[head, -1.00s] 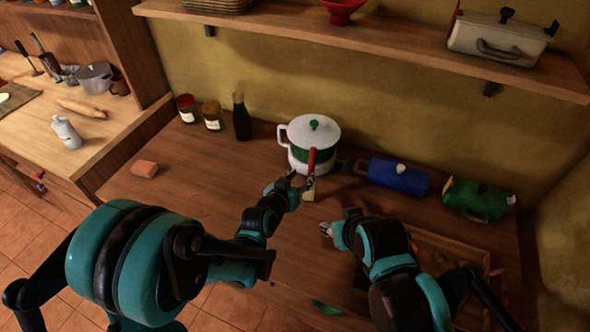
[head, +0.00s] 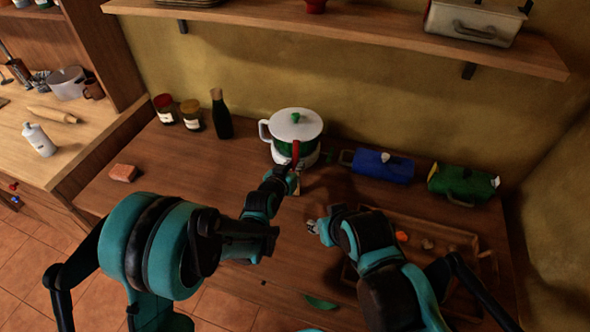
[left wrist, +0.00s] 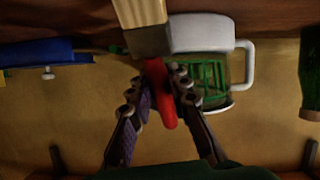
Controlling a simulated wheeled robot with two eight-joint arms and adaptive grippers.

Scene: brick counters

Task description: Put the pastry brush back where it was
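The pastry brush (head: 295,152) has a red handle and a pale, wide head. My left gripper (head: 291,177) is shut on its handle above the counter, in front of the white-and-green pot. The handle points up and the head down. In the left wrist view, the brush's red handle (left wrist: 160,85) lies between the two fingers of my left gripper (left wrist: 160,92), with the pale head at the top edge. My right gripper (head: 317,228) is low over the counter to the right; its fingers are too small to judge, and nothing is seen in it.
The lidded pot (head: 297,126) stands behind the brush. A blue container (head: 383,167) and a green one (head: 463,185) are right of it. A wooden tray (head: 440,220) with small items is partly hidden by my right arm. Jars, a bottle (head: 221,115) and a brick-coloured block (head: 123,173) are left.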

